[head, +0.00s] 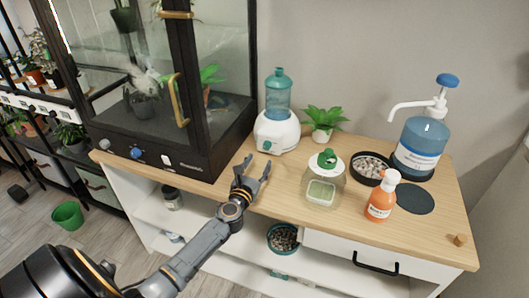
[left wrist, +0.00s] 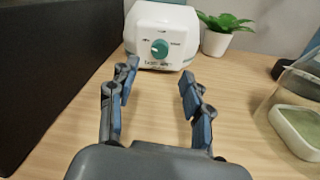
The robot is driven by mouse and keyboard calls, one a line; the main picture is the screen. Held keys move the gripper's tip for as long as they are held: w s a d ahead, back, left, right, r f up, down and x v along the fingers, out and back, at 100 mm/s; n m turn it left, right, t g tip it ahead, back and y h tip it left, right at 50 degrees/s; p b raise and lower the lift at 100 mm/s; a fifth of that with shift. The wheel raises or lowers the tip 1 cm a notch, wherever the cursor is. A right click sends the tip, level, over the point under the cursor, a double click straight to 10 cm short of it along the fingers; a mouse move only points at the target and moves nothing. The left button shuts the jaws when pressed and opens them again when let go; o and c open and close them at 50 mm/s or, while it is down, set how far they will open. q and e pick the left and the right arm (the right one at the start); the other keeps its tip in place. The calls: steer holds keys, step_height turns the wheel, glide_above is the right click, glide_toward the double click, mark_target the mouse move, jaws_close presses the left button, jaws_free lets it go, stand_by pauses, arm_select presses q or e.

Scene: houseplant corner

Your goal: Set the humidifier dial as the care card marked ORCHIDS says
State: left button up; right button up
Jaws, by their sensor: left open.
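The humidifier (head: 276,134) has a white base and a teal tank and stands on the wooden top beside the glass cabinet. Its teal dial (left wrist: 159,48) is on the front face, with small marks to the left, above and to the right; the marks and the exact setting are too small to read. My left gripper (head: 257,165) is open and empty, low over the wooden top, in front of the humidifier. In the left wrist view its fingers (left wrist: 159,75) point at the dial, apart from it. I cannot make out a care card marked ORCHIDS. My right gripper is not in view.
The dark glass cabinet (head: 188,160) stands close on the left. A small potted plant (head: 323,122) is right of the humidifier. A glass jar (head: 325,183), an orange bottle (head: 380,198), a pebble dish (head: 371,168) and a pump bottle (head: 421,148) stand further right.

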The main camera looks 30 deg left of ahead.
mark_target(266, 148)
arm_select(q)
steer(key=b+x, duration=0.1)
steer(key=x, duration=0.6)
steer(key=shift+w+a+f, duration=0.1)
jaws_close()
